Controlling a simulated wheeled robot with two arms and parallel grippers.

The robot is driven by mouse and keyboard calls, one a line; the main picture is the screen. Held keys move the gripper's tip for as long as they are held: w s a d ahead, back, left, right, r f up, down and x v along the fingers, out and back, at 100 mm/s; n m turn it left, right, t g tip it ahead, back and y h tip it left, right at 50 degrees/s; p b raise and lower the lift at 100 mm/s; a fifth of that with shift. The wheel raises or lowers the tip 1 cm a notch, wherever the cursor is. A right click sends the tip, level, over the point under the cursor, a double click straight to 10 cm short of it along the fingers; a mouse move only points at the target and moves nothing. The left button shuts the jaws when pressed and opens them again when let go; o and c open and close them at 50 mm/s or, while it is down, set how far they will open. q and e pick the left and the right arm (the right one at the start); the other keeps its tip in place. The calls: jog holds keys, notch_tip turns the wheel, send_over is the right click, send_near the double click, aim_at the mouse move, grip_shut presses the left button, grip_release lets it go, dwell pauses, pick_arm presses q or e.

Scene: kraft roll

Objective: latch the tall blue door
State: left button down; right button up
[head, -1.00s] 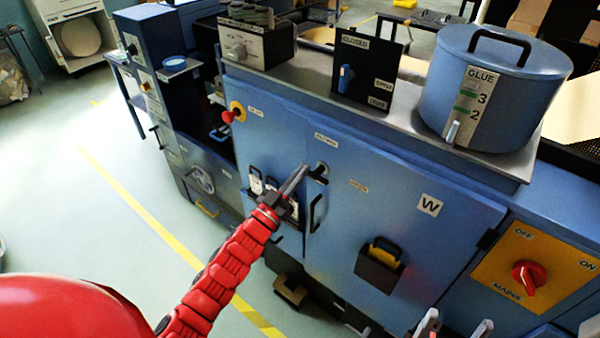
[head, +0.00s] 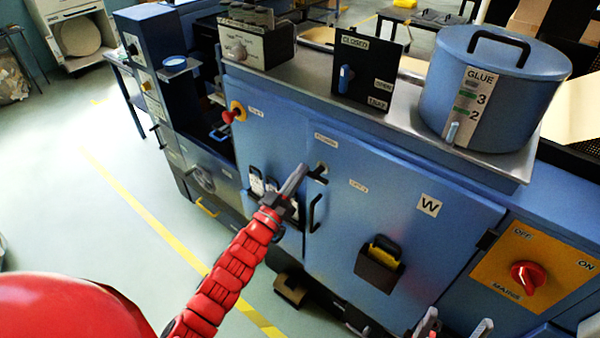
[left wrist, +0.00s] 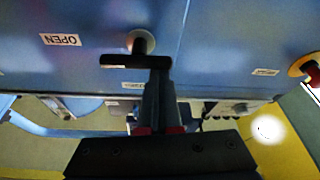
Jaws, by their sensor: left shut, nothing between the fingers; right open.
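The tall blue door (head: 375,205) is the panel marked W on the front of the blue cabinet, and it looks flush with the front. Its black T-shaped latch handle (head: 318,173) sits at the door's upper left; it also shows in the left wrist view (left wrist: 118,61). A black pull handle (head: 315,213) is below it. My left gripper (head: 303,168) is shut and empty, its fingertips at the latch handle; I cannot tell whether they touch. In the left wrist view the fingers (left wrist: 158,75) lie just behind the bar. My right gripper (head: 455,328) is open at the bottom edge.
A red knob (head: 232,115) sticks out left of the door. A black holder (head: 380,268) is fixed low on the door. The mains switch (head: 528,277) is at the right. A glue pot (head: 495,90) stands on top. The floor at left is clear.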

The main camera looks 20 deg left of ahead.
pick_arm(q)
jog(key=shift+f+n, duration=0.1)
jog(key=shift+n, duration=0.3)
jog(key=shift+s+d+f+n+g+y+p, duration=0.15)
jog(key=shift+f+n+g+y, duration=0.6)
jog(key=shift+n, duration=2.3)
jog(key=shift+d+f+n+g+y+p, duration=0.2)
jog(key=shift+n+y, duration=0.9)
jog(key=shift+n, duration=1.9)
jog(key=shift+s+d+f+n+g+y, duration=0.15)
jog(key=shift+f+n+g+y, duration=0.65)
jog(key=shift+n, duration=2.25)
jog(key=shift+w+r, duration=0.1)
